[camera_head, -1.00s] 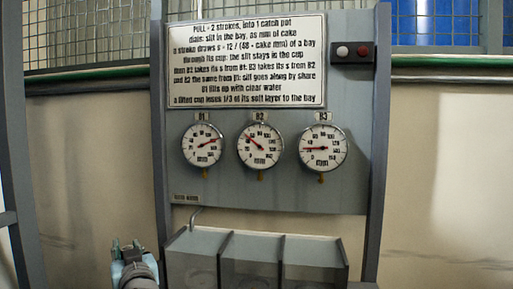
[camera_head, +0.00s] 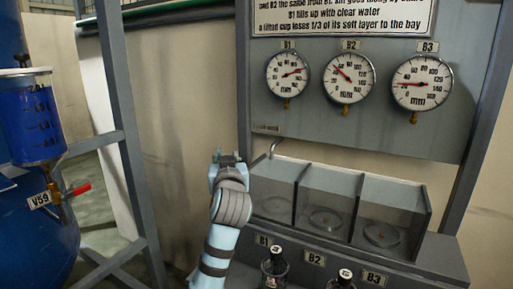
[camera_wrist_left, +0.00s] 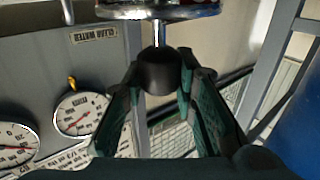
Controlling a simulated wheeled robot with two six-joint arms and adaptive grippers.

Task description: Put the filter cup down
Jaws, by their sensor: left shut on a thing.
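My left gripper (camera_head: 227,158) is raised in front of the grey panel, left of the bays. In the left wrist view its fingers (camera_wrist_left: 160,80) are shut on a black knob (camera_wrist_left: 158,70). A metal stem joins the knob to a round metal-rimmed piece, seemingly the filter cup (camera_wrist_left: 160,12), cut off by the top edge. In the head view I cannot make out the cup. Three open clear-walled bays stand side by side: B1 (camera_head: 272,208), B2 (camera_head: 325,200) and B3 (camera_head: 395,190). Round discs show on the floors of B2 and B3. My right gripper is not in view.
At left are a frame post (camera_head: 122,110), a blue vessel (camera_head: 32,125) and a red-handled valve (camera_head: 75,190).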

